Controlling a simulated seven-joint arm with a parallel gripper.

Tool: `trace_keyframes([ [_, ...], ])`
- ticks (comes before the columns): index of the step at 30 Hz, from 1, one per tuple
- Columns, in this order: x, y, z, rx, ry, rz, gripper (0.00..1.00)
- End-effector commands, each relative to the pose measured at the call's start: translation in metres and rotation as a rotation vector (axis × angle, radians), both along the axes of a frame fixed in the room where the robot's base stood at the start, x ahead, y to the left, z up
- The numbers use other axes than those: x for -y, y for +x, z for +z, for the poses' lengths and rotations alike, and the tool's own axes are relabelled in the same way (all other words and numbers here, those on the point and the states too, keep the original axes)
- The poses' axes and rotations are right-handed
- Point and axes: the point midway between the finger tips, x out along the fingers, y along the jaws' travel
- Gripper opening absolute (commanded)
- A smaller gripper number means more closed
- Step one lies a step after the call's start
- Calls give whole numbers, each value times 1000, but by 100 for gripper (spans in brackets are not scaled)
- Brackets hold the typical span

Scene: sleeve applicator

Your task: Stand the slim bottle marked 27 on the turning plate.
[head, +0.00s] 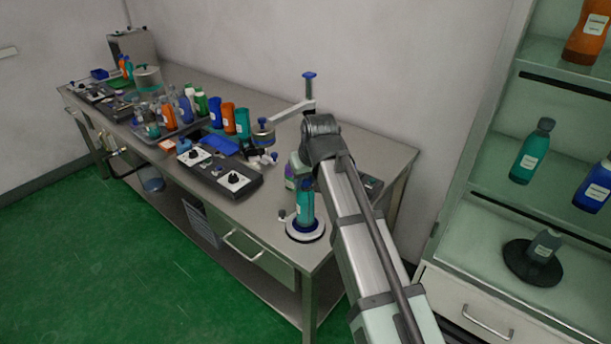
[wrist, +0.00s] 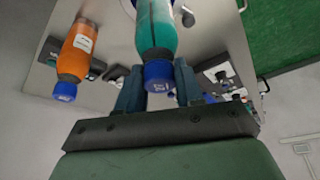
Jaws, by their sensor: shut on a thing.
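The slim teal bottle (head: 306,204) is upright over the turning plate (head: 318,237), a pale disc with a dark rim and a blue middle. Its lower end appears to meet the blue middle; I cannot tell whether it fully rests there. In the wrist view, the teal bottle (wrist: 156,30) has its blue cap toward my palm. My gripper (wrist: 158,84) has a finger on each side of it, just below the cap, and is shut on it. In the head view, my arm comes in from the right and partly covers the gripper. The number 27 is not readable.
An orange bottle (wrist: 80,48) with a blue cap is beside the held bottle in the wrist view. A control box (head: 234,180) and several bottles occupy the table further left. A post with a swing arm (head: 290,113) rises behind. The table's near corner is close.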

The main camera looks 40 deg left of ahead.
Motion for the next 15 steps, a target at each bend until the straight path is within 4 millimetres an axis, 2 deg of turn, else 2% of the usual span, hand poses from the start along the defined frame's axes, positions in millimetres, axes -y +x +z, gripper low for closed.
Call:
trace_keyframes([
  [13, 0, 0, -6, 0, 0, 0, 0],
  [14, 0, 0, -6, 0, 0, 0, 38],
  [15, 0, 0, -6, 0, 0, 0, 42],
])
